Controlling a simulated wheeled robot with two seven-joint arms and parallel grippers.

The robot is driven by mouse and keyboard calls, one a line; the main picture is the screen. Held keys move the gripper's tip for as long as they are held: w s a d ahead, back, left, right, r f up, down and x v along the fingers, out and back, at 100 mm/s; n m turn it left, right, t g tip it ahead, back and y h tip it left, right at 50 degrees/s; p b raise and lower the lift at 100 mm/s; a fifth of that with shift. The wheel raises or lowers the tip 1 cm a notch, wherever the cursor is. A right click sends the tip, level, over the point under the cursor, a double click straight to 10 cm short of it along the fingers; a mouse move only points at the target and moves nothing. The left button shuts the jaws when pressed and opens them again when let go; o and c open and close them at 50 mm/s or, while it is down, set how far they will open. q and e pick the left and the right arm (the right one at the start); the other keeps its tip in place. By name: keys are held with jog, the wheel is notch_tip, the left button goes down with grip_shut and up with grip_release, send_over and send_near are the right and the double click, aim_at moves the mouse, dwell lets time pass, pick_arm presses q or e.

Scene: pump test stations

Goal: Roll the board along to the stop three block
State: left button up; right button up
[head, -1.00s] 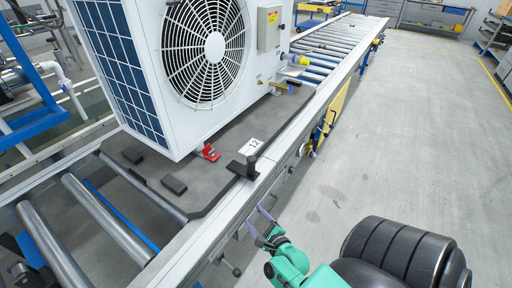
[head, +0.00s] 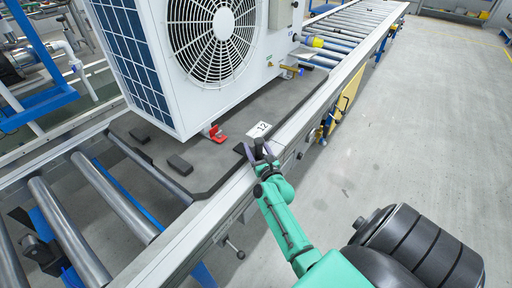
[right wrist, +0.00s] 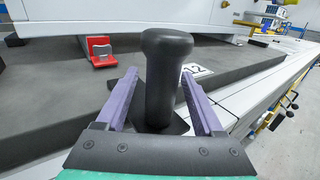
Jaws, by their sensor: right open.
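The dark grey board (head: 200,170) lies on the roller conveyor and carries a large white fan unit (head: 190,60). A black upright handle (right wrist: 165,75) stands on the board's near corner, beside a white label reading 12 (head: 259,130). My right gripper (head: 262,148) is at this handle. In the right wrist view its two purple fingers (right wrist: 163,100) are open, one on each side of the handle, with gaps visible. In the head view the gripper largely hides the handle. My left gripper is not in view. I cannot make out a stop three block.
Bare rollers (head: 72,200) lie in front of the board, and more rollers (head: 345,38) run on behind it. A red bracket (head: 215,134) sits by the unit's foot. Yellow and brass fittings (head: 314,42) are at the board's far end. The floor at the right is clear.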

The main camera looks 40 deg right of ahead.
jog(key=shift+w+d, duration=0.1)
jog(key=shift+w, duration=0.05)
grip_shut()
dwell(1.4)
